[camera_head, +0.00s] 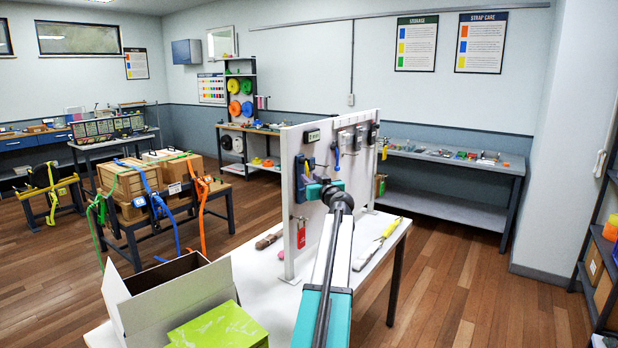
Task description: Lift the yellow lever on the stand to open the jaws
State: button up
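A white upright panel (293,212) stands on the white table, with several small devices fixed along it. A small yellow part (384,148) sticks out at the panel's right end. At the far left a low dark stand (27,211) carries a yellow strap or bar (53,192); I cannot tell which yellow part is the lever. No jaws can be made out. My arm reaches forward from the bottom, and its teal end with my gripper (325,190) is close to the panel's front left. The arm hides the fingertips and part of the panel, so contact and opening do not show.
An open white box (128,305) and a green box (220,328) stand at the table's front left. A yellow-handled tool (378,243) lies right of my arm. Wooden floor at right is clear.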

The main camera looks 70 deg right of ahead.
jog(key=shift+w+d, duration=0.45)
jog(key=shift+d, duration=0.05)
